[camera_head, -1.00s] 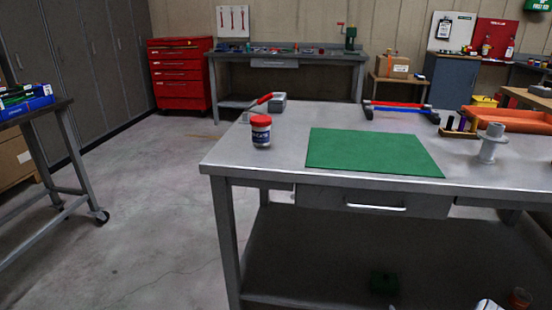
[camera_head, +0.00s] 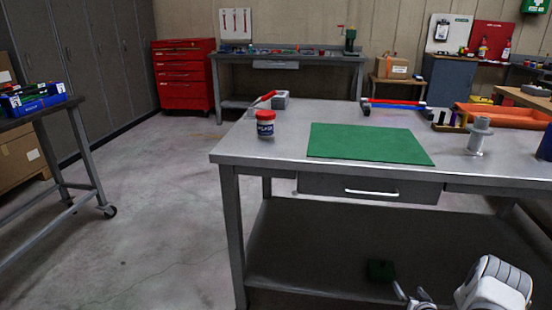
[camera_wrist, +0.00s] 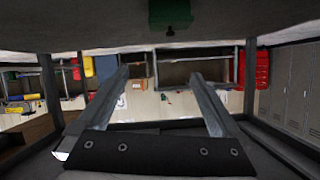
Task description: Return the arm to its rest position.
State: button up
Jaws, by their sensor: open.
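My gripper (camera_wrist: 160,78) shows in the wrist view with its two grey fingers spread wide apart. Nothing is between them. The wrist view is upside down, with the room beyond the fingers and a green box (camera_wrist: 170,14) at the top edge. In the head view, a white part of my arm (camera_head: 495,285) shows at the bottom right, low in front of the steel workbench (camera_head: 250,150).
On the bench are a red-lidded jar (camera_head: 265,124), a green mat (camera_head: 368,143), a grey spindle-like part (camera_head: 478,136) and an orange tray (camera_head: 500,114). A green box (camera_head: 380,270) is on the lower shelf. Floor to the left is clear, up to a trolley (camera_head: 78,150).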

jog(key=w+a+r+n+g, duration=0.1)
jog(key=w+a+r, duration=0.15)
jog(key=r, duration=0.75)
jog(key=w+a+r+g, duration=0.1)
jog(key=a+r, duration=0.2)
jog(key=r, duration=0.7)
jog(key=w+a+r+n+g, duration=0.1)
jog(key=a+r, duration=0.2)
jog(key=r, duration=0.7)
jog(key=s+a+r+g, duration=0.3)
jog(key=s+a+r, duration=1.4)
jog(key=s+a+r+n+g+y, duration=0.1)
jog(key=s+a, duration=0.4)
jog(key=s, duration=0.4)
jog(key=s+a+n+y, duration=0.1)
jog(key=s+a, duration=0.3)
jog(key=s, duration=0.6)
notch_tip(320, 180, up, 28)
jog(key=p, duration=2.8)
jog(key=shift+s+a+g, duration=0.25)
jog(key=shift+g, duration=0.05)
jog(key=shift+r, duration=0.1)
